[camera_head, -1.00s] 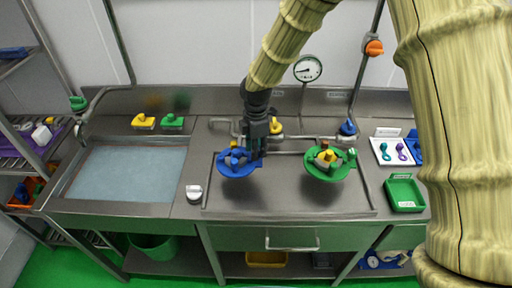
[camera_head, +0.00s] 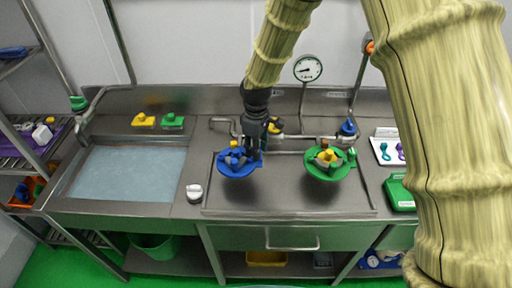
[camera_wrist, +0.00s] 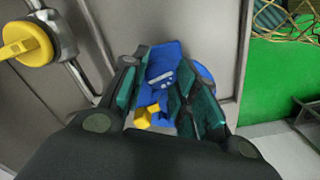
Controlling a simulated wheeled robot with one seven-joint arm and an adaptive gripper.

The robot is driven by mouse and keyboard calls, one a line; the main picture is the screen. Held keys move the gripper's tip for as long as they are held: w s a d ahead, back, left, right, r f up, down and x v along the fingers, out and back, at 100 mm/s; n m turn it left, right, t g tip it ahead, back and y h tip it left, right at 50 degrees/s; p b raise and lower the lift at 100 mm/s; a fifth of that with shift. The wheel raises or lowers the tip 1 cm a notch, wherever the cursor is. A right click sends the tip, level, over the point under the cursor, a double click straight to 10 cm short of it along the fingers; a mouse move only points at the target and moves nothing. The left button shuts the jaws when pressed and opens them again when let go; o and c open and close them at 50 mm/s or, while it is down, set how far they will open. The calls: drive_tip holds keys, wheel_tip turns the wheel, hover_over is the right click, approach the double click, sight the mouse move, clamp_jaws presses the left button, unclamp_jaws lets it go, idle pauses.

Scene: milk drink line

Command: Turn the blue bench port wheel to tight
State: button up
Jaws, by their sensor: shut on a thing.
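The blue bench port wheel (camera_head: 232,172) is a round blue piece with grey and yellow parts on top, on the left of the steel bench panel. My gripper (camera_head: 250,156) reaches down onto its right side. In the wrist view my gripper's teal-padded fingers (camera_wrist: 160,98) are shut on part of the blue wheel (camera_wrist: 163,66). A yellow piece (camera_wrist: 147,117) shows low between the fingers. The fingers hide part of the wheel, and I cannot read any tight mark.
A green port wheel (camera_head: 325,175) with a yellow centre sits to the right. A white-topped knob (camera_head: 194,193) stands to the left, by the sink basin (camera_head: 125,175). A pressure gauge (camera_head: 308,68) and pipes stand behind. A green tray (camera_head: 398,194) is partly hidden by my arm.

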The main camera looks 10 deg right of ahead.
drive_tip(key=shift+w+r+m, duration=0.1)
drive_tip(key=shift+m, duration=1.5)
drive_tip(key=o, duration=1)
wheel_tip(320, 180, up, 12)
